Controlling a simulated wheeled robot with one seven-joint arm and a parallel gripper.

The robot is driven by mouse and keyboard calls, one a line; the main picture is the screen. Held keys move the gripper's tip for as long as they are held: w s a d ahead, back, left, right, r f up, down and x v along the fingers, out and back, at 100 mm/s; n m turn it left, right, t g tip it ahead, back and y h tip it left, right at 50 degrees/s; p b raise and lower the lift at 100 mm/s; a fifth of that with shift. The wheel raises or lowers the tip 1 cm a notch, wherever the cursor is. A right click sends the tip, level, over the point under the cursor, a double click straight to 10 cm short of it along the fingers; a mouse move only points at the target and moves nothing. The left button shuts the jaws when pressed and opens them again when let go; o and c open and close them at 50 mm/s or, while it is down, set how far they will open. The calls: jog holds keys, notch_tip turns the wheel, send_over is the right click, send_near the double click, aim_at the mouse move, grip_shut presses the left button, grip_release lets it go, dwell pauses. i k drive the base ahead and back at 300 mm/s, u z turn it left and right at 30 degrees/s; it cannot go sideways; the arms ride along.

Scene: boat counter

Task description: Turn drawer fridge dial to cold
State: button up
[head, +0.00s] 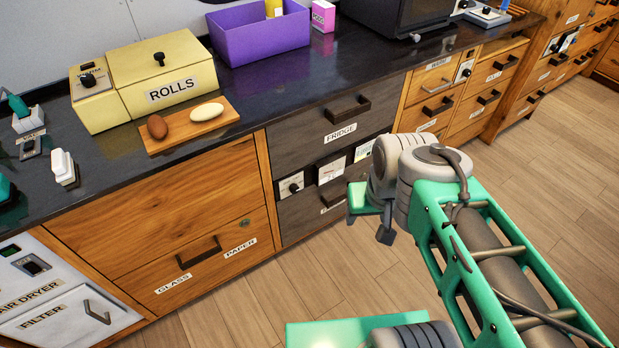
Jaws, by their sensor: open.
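The drawer fridge is a dark grey wood unit (320,125) below the counter, with FRIDGE labels and a dark handle. Its dial (291,187) is a small black knob on a white plate at the left of the strip between the drawers. The dial's markings are too small to read. My gripper (374,216) is in front of the fridge unit's right part, to the right of the dial and apart from it in the picture. It is open. My wrist hides the unit's lower right part, and nothing shows between the fingers.
White panels (331,169) sit right of the dial. The counter (270,100) holds a yellow ROLLS box (160,75), a wooden board (190,125) and a purple bin (258,38). Wooden drawers (165,220) flank the fridge. The wood floor (545,165) at right is clear.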

aim_at(293, 188)
jog(key=u, duration=0.4)
jog(key=i, duration=0.35)
jog(key=u, duration=1.1)
